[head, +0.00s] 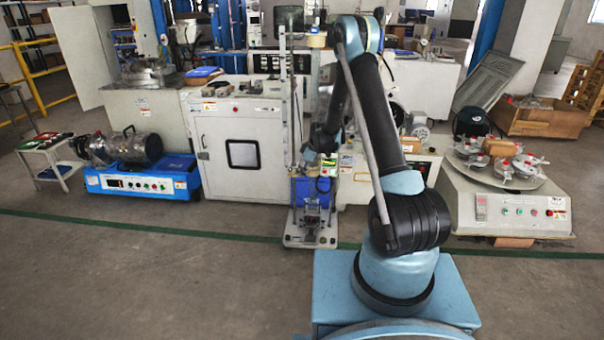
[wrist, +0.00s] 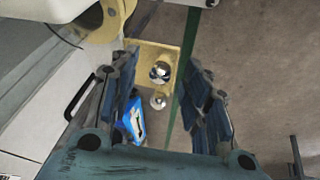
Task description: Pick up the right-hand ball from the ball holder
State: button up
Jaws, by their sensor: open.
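In the wrist view, a yellow ball holder plate (wrist: 145,55) lies between and beyond my fingers. A shiny silver ball (wrist: 160,72) sits at the plate, and a second, smaller-looking silver ball (wrist: 158,101) shows just below it in the picture. I cannot tell which is the right-hand one. My gripper (wrist: 162,72) is open, with one blue-grey finger on each side of the balls and nothing between the pads that I can see touched. In the head view my gripper (head: 322,143) hangs by the tall stand; the balls are not distinguishable there.
A blue-based machine (head: 135,183) is at left and a turntable machine (head: 510,205) at right. The front floor (head: 150,280) is clear.

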grip_shut()
jog(key=shift+r, duration=0.1)
